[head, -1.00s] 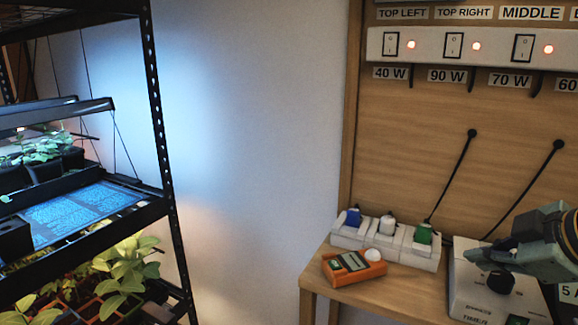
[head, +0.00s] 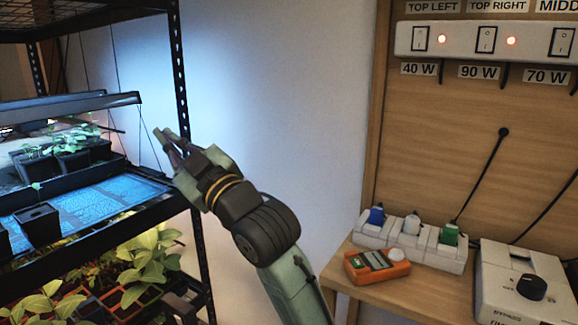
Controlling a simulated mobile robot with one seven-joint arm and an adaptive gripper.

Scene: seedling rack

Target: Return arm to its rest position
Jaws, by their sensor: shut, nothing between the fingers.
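My gripper (head: 168,137) is in the middle left of the head view, in front of the rack's near black upright. Its fingers point up and to the left and are together, with nothing between them. My arm rises from the bottom of the picture, in front of the pale wall. The gripper covers part of the rack post and the end of the middle shelf. I cannot tell whether it touches the rack.
The black seedling rack (head: 181,80) stands at left with potted plants (head: 72,160) and a blue-lit mat (head: 95,208). At right, a wooden bench (head: 430,290) holds an orange meter (head: 377,265), a white socket strip (head: 450,262) and a timer box (head: 505,275). A switch panel (head: 460,42) is above.

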